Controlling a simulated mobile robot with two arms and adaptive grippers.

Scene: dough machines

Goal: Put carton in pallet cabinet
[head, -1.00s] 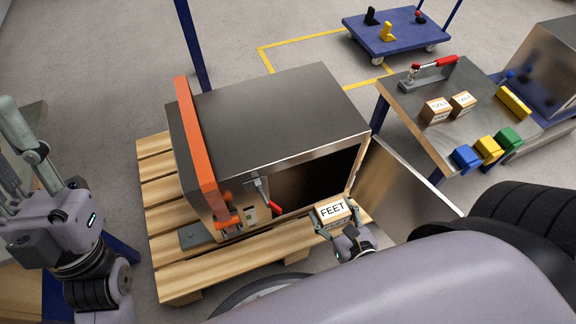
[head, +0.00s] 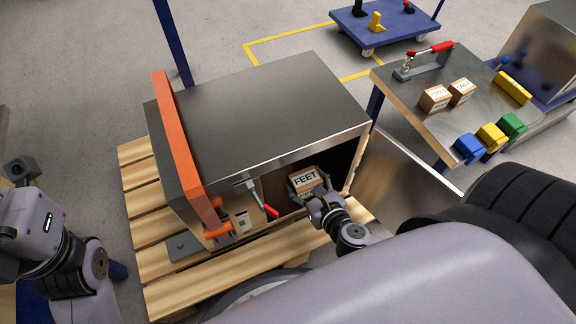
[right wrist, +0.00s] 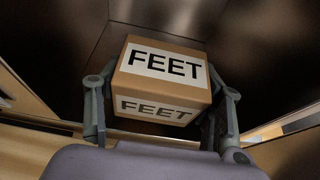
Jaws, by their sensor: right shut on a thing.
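The carton (head: 304,180), a small brown box with white labels reading FEET, is at the open front of the pallet cabinet. My right gripper (head: 309,190) is shut on it, a finger on each side. In the right wrist view the carton (right wrist: 163,80) sits level between the two fingers (right wrist: 163,112), with the dark cabinet interior (right wrist: 60,60) around it. The metal cabinet (head: 265,105) stands on a wooden pallet (head: 215,276), its door (head: 405,170) swung open to the right. My left gripper is not clearly shown; only the left arm's wrist part is at the left edge.
A red-handled clamp (head: 262,202) sits at the opening's left side. An orange frame (head: 183,145) runs along the cabinet's left. A steel table (head: 430,130) at right holds two more cartons and coloured blocks. A blue cart (head: 372,32) stands behind.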

